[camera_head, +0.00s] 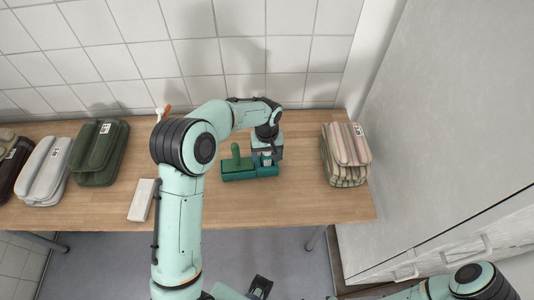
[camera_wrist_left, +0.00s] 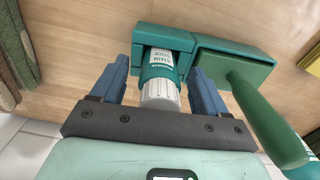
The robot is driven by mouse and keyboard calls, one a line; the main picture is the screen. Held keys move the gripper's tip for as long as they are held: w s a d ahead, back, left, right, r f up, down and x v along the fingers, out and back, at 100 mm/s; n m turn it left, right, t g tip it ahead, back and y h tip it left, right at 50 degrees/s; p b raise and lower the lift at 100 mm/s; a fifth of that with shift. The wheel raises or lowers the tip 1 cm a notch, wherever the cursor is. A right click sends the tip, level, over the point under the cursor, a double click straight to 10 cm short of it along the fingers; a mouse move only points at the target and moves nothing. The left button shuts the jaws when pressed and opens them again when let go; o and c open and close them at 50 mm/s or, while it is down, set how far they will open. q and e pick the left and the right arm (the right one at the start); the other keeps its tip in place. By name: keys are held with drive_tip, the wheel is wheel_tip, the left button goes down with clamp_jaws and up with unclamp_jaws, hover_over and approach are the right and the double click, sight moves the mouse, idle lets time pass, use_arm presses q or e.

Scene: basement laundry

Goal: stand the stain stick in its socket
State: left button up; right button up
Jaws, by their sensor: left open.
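The stain stick (camera_wrist_left: 160,80), with a white ribbed cap and a teal and white label, stands with its labelled end at the teal socket block (camera_wrist_left: 148,36). How deep it sits I cannot tell. My left gripper (camera_wrist_left: 159,92) is open, with one blue finger on each side of the stick and visible gaps. In the head view my left gripper (camera_head: 267,155) is over the teal block (camera_head: 267,171) and largely hides the stick. My right gripper (camera_head: 262,286) is low at the bottom edge, away from the table; its jaws are unclear.
A green block (camera_head: 238,174) with an upright green handle (camera_head: 236,153) adjoins the socket block on its left. A striped folded bundle (camera_head: 345,155) lies right, a dark green one (camera_head: 99,152) left. A white box (camera_head: 142,200) lies near the front.

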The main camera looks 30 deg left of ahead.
use_arm(q)
wheel_tip(320, 180, up, 12)
drive_tip(key=shift+r+p, duration=0.2)
drive_tip(key=shift+p, duration=0.4)
drive_tip(key=shift+s+f, duration=0.1)
